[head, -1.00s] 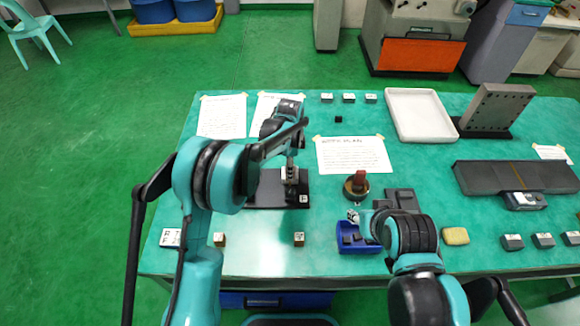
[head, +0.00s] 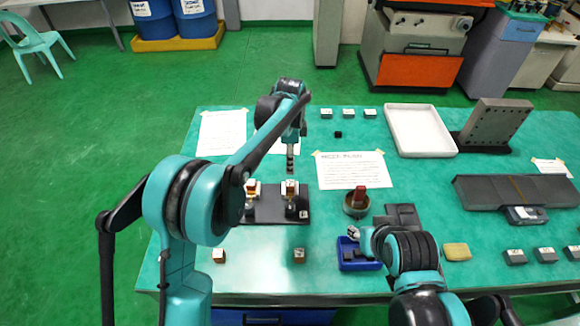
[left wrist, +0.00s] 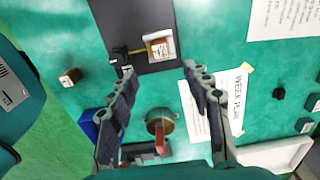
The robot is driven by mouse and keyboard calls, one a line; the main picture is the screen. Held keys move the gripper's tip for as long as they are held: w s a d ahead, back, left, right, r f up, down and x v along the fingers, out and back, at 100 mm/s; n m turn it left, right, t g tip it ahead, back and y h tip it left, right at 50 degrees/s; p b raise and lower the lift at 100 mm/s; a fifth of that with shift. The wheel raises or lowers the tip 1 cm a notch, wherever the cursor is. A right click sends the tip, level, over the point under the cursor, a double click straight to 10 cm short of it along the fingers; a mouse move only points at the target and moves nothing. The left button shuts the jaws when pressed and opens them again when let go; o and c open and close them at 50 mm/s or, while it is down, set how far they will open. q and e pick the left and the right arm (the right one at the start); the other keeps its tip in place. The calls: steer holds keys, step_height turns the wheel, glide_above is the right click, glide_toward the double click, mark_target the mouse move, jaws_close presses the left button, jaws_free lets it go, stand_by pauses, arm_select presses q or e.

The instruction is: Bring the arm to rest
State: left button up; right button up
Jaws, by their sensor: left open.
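My left gripper (head: 290,160) hangs above the bench just behind the black plate (head: 270,214). In the left wrist view its two fingers (left wrist: 157,70) are spread with nothing between them. Two small holders with pale-topped blocks stand on the plate, one on the left (head: 251,190) and one on the right (head: 290,190). One such block (left wrist: 160,46) shows beyond the fingers in the left wrist view. My right gripper (head: 354,234) is low at the blue tray (head: 360,265); its fingers are too small to judge.
A round pot with a red part (head: 356,203) stands right of the plate. A white tray (head: 421,130), an angle plate (head: 494,127) and a long dark block (head: 515,192) lie at the right. Small cubes (head: 218,256) sit along the front. Paper sheets lie at the back.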

arm_select(q)
steer(key=shift+r, duration=0.1)
stand_by(0.3)
steer(key=s+a+r+n+t, duration=0.3)
steer(key=s+a+r+n, duration=0.6)
steer(key=s, duration=0.3)
steer(key=s+a+f+n+t, duration=0.2)
steer(key=s+a+n, duration=0.2)
steer(key=s, duration=0.4)
steer(key=s+a+f+n+t, duration=0.2)
steer(key=s+a+n, duration=0.2)
steer(key=s, duration=0.3)
steer(key=shift+s+a+f+n, duration=0.3)
steer(key=shift+s+a+n, duration=0.1)
steer(key=shift+n, duration=0.1)
